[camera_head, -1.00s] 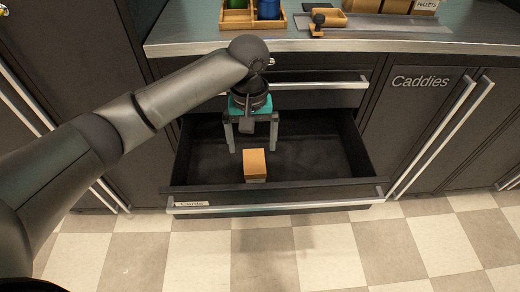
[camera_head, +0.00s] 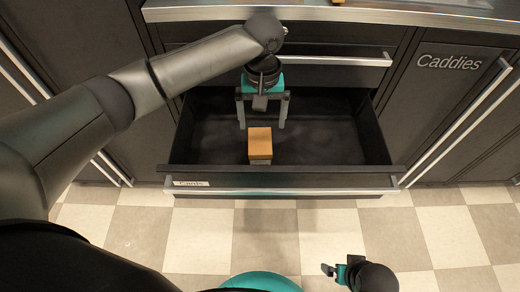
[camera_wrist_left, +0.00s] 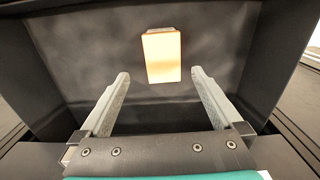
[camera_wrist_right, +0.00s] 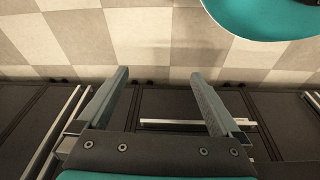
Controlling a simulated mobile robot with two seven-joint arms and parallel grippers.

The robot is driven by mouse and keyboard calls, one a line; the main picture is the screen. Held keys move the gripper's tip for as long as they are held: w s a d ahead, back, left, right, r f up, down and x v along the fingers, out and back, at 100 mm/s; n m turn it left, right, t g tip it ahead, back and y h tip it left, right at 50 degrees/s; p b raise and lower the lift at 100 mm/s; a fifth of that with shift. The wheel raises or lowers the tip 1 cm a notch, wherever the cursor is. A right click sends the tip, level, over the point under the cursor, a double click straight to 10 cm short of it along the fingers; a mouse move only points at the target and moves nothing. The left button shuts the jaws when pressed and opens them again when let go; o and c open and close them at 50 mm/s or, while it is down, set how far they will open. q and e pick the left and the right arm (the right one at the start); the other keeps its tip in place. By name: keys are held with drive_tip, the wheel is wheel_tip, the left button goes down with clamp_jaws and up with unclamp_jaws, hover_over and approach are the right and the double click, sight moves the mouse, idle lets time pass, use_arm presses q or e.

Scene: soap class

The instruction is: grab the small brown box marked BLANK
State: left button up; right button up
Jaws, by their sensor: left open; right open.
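A small brown box (camera_head: 260,144) stands in the open drawer, near its front panel; no marking on it can be read. It also shows in the left wrist view (camera_wrist_left: 162,55), beyond and between the fingertips. My left gripper (camera_head: 263,124) is open and empty over the drawer, with its fingers pointing down, just behind and above the box and not around it. In the left wrist view its two fingers (camera_wrist_left: 160,78) are wide apart. My right gripper (camera_wrist_right: 163,75) is open and empty, over the tiled floor in front of the cabinets; part of it shows low in the head view (camera_head: 335,270).
The open drawer (camera_head: 335,150) has a dark floor, bare around the box, and a front handle (camera_head: 285,191) with a label at its left. A closed drawer (camera_head: 330,72) and a countertop (camera_head: 340,12) are above. A cabinet marked Caddies (camera_head: 440,110) is at right.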

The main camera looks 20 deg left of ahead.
sight(260, 141)
use_arm(q)
wheel_tip(260, 141, down, 3)
drive_tip(key=shift+r+b, duration=0.1)
drive_tip(key=shift+b, duration=0.55)
drive_tip(key=shift+f+b, duration=0.4)
drive_tip(key=shift+f, duration=0.45)
drive_tip(key=f+b, duration=0.3)
drive_tip(key=f, duration=0.1)
drive_tip(key=shift+w+a, duration=0.15)
drive_tip(key=shift+a, duration=0.2)
drive_tip(key=shift+f+b, duration=0.3)
drive_tip(key=shift+b, duration=0.1)
drive_tip(key=shift+f, duration=0.15)
drive_tip(key=c, duration=1.4)
use_arm(e)
drive_tip(key=w+a+r+t, duration=0.1)
drive_tip(key=w+r, duration=0.1)
drive_tip(key=r, duration=0.3)
drive_tip(key=w+r+t+y, duration=0.1)
drive_tip(key=r+t, duration=0.1)
drive_tip(key=r, duration=0.4)
drive_tip(key=shift+w+a, duration=0.35)
drive_tip(key=shift+a, duration=0.05)
